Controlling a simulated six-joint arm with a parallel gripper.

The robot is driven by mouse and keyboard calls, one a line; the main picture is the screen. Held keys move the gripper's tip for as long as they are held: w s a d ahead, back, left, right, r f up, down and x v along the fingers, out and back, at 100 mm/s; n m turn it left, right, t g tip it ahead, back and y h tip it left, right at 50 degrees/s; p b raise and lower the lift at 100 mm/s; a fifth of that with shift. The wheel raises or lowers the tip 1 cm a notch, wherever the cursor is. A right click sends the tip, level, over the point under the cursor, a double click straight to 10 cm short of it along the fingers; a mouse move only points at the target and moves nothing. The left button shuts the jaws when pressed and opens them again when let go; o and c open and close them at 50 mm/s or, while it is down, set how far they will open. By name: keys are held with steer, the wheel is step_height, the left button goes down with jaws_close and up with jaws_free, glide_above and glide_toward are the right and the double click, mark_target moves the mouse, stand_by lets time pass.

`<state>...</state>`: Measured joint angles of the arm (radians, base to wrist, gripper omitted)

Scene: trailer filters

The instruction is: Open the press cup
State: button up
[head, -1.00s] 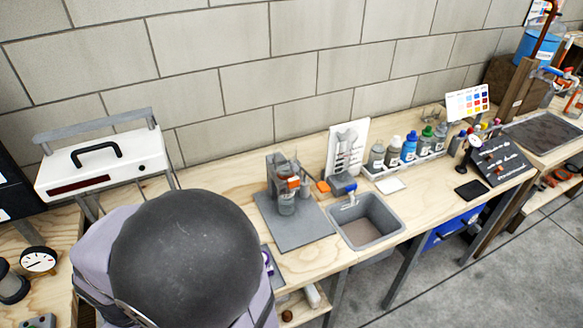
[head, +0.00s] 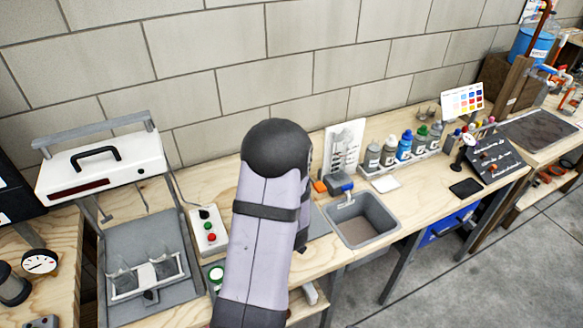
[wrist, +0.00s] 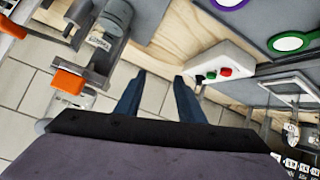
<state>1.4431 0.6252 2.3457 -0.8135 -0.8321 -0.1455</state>
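My gripper (wrist: 158,92) is open and empty in the wrist view, with its two dark blue fingers apart. At the left of that view is a grey metal stand (wrist: 88,55) with a labelled grey cylinder (wrist: 116,16) and an orange clamp-like part (wrist: 70,83). A clear or pale vessel (wrist: 72,97) shows partly beside the orange part. These look like the press and its cup, but I cannot tell whether the cup is shut. The fingers are apart from them. In the head view my arm hides this station; only a strip of its grey plate (head: 319,222) shows.
A white control box (head: 208,230) with red and green buttons stands left of my arm; it also shows near the fingers in the wrist view (wrist: 215,62). A sink (head: 361,217) and bottles (head: 405,146) lie right. A white machine (head: 103,163) stands left, above glass beakers (head: 163,266).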

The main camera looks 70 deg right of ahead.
steer(key=s+d+r+m+t+h, duration=0.1)
steer(key=s+d+r+t+h, duration=0.45)
steer(key=s+r, duration=0.55)
steer(key=shift+g, duration=0.45)
steer(key=shift+f+p+x, duration=0.2)
steer(key=shift+p+x, duration=0.35)
steer(key=shift+x, duration=1.05)
steer(key=shift+f+p+x, duration=0.2)
steer(key=shift+p+x, duration=0.35)
steer(key=shift+x, duration=1.05)
steer(key=shift+d, duration=0.1)
steer(key=shift+c, duration=0.3)
steer(key=shift+s, duration=0.1)
jaws_close()
